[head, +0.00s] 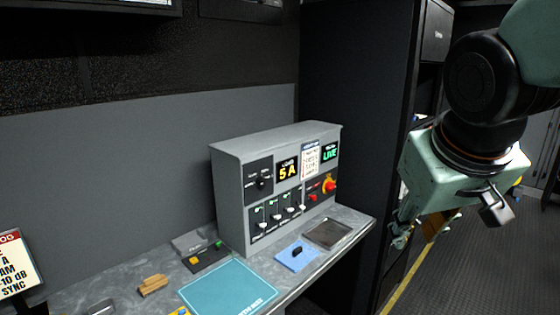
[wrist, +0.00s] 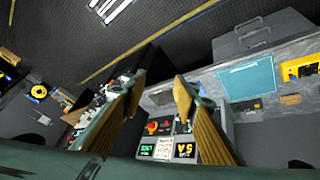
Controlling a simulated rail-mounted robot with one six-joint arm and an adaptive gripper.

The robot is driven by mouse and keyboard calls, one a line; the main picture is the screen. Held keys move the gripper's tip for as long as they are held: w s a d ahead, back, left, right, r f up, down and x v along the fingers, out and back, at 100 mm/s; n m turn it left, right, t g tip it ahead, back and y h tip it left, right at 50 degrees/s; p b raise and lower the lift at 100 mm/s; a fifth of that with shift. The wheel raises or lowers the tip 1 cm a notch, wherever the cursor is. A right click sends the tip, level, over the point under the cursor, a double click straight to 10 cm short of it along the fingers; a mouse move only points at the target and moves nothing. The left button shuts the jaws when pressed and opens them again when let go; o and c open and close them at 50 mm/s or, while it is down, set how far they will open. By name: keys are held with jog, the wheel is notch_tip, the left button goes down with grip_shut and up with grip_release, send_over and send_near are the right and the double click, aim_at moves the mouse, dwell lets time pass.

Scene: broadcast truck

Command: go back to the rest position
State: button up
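My gripper (head: 416,232) hangs at the right of the head view, off the right end of the bench and clear of it. In the wrist view its two tan-padded fingers (wrist: 160,84) stand apart with nothing held between them. The grey control panel (head: 228,186) stands on the bench at the left of my gripper. Its displays read "5 A" and "LIVE", and it has knobs, several sliders and a red control with a yellow part. The panel (wrist: 187,126) shows upside down beyond my fingers in the wrist view.
On the bench (head: 128,290) lie a teal mat (head: 228,288), a blue pad (head: 291,260) with a dark item, a dark tray (head: 328,234) and wooden pieces (head: 153,285). A black rack (head: 355,110) stands behind. Floor (head: 475,262) is open at the right.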

jog(key=s+a+f+g+b, duration=0.1)
jog(key=s+a, duration=0.1)
jog(key=s, duration=0.8)
jog(key=s+a+f+m+g+y, duration=0.1)
jog(key=s+a+f, duration=0.1)
jog(key=s, duration=0.7)
jog(key=shift+s+b, duration=0.35)
jog(key=shift+s, duration=0.05)
